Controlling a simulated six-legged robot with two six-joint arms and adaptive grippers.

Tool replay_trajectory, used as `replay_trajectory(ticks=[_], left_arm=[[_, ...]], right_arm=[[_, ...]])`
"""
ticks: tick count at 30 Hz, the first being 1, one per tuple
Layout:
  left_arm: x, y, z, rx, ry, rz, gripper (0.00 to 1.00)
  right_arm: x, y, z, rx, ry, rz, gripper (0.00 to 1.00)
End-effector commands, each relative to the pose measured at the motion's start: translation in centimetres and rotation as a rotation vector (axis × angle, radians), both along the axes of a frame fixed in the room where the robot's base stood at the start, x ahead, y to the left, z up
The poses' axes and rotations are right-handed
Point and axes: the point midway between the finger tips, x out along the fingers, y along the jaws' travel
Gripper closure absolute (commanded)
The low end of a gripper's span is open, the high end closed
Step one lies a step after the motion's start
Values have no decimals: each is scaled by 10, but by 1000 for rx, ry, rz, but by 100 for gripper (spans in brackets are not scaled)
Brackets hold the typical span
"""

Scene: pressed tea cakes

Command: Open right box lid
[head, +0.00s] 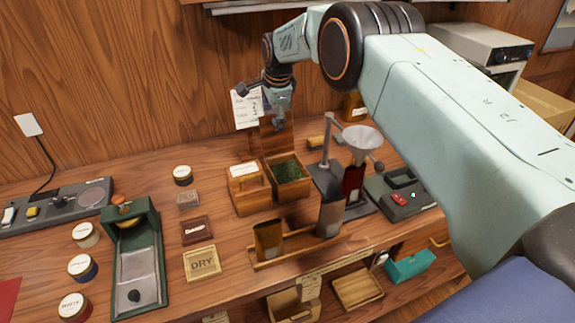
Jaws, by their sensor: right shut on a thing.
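The right wooden box (291,190) stands on the table with its top open, and dark green leaf shows inside. Its wooden lid (277,141) stands about upright at the box's back edge. My right gripper (279,117) reaches down from above and is shut on the lid's upper edge; the fingertips are small and partly hidden. The left wooden box (251,196) stands close beside it, with a pale label on its closed top and a handle-like front. My left gripper is not in view.
A stand with a funnel (362,140) is just right of the boxes, below my right arm. A wooden rack (300,250) with tall cups is in front. A green scale (397,190) lies farther right. A paper note (245,108) hangs behind.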

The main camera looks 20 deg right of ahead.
Motion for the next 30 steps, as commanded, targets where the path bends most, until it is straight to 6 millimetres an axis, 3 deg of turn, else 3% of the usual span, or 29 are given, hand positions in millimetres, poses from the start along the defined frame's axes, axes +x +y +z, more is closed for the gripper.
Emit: replay_trajectory(ticks=[8,21,30], left_arm=[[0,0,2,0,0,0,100],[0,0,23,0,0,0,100],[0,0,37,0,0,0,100]], right_arm=[[1,1,3,0,-6,0,36],[3,0,33,-1,-13,0,33],[2,0,50,-1,-11,0,36]])
